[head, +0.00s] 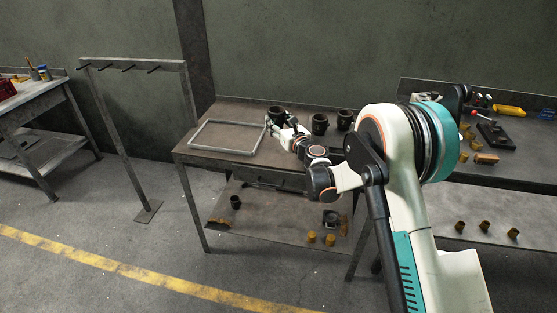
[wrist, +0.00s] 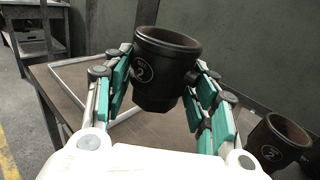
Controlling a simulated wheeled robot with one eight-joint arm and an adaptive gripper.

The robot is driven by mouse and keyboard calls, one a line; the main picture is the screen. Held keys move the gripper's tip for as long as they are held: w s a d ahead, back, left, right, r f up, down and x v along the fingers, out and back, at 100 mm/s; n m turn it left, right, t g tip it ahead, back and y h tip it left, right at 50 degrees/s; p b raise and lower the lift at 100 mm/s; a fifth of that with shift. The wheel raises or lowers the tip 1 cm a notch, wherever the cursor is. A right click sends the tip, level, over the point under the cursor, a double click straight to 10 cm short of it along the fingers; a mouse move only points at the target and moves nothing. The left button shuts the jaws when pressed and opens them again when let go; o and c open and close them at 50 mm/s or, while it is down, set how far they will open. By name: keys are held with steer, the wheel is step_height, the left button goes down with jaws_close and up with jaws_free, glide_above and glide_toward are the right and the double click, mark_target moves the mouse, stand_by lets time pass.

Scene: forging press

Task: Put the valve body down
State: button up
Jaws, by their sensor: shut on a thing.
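The valve body (wrist: 158,75) is a dark cup-shaped part with a round open top and a pale circular mark on its side. It stands between the two teal-padded fingers of my gripper (wrist: 165,90), which is shut on it. In the head view the same valve body (head: 276,112) shows at the end of my arm, over the steel table (head: 195,155). Its base is partly hidden, so I cannot tell whether it touches the tabletop. A light metal frame (head: 194,135) lies on the table to the left of my gripper.
Two more dark valve bodies (head: 319,124) stand on the table to the right; one shows near the gripper in the wrist view (wrist: 280,143). A rack with hooks (head: 130,64) stands left of the table. The frame's inside is clear.

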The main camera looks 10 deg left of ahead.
mark_target(279, 163)
step_height(279, 163, down, 16)
steer(key=b, duration=0.5)
steer(key=shift+r, duration=0.3)
steer(key=o, duration=1)
steer(key=shift+s+d, duration=0.1)
steer(key=p+v, duration=0.4)
steer(key=v, duration=0.8)
